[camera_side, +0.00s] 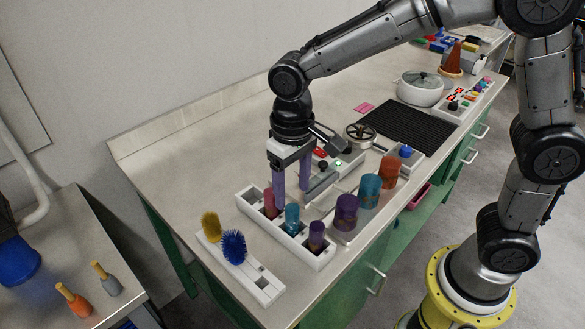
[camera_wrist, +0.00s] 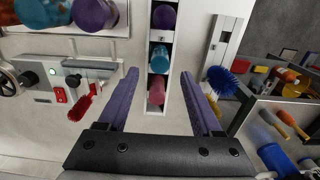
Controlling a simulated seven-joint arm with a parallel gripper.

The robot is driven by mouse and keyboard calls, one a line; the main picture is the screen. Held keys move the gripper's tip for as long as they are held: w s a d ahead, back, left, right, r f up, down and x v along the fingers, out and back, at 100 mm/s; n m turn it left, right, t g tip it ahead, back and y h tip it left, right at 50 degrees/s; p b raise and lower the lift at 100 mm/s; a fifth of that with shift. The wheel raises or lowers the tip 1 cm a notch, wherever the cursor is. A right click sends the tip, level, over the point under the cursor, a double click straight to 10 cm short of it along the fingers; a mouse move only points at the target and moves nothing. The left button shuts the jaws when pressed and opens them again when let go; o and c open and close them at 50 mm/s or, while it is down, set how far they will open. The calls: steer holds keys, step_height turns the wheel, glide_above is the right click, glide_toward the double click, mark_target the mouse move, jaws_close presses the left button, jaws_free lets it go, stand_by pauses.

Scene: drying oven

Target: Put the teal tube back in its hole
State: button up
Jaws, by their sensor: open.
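The teal tube (camera_side: 292,219) stands in a white rack (camera_side: 262,228), between a red tube (camera_side: 269,203) and a purple tube (camera_side: 317,236). In the wrist view, the teal tube (camera_wrist: 158,57) shows in the dark channel of the rack (camera_wrist: 177,60), with the red tube (camera_wrist: 156,90) nearer to me. I cannot tell how deep or how straight the teal tube sits. My gripper (camera_side: 291,200) points down over the red-tube end of the rack, its fingers open. In the wrist view the fingers (camera_wrist: 159,75) spread to either side of the rack, with nothing gripped.
Larger purple (camera_side: 346,212), teal (camera_side: 369,190) and orange (camera_side: 389,170) vessels stand right of the rack. A holder with a yellow brush (camera_side: 211,225) and a blue brush (camera_side: 233,246) is in front-left. A handwheel (camera_side: 361,134) stands behind. The counter's left back is clear.

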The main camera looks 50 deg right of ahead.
steer(key=s+d+r+t, duration=0.2)
steer(key=s+d+r, duration=0.55)
steer(key=r, duration=0.25)
steer(key=s+d+f+t, duration=0.1)
steer(key=s+d+t, duration=0.2)
steer(key=s+d, duration=0.4)
steer(key=s, duration=0.3)
steer(key=shift+f+t, duration=0.3)
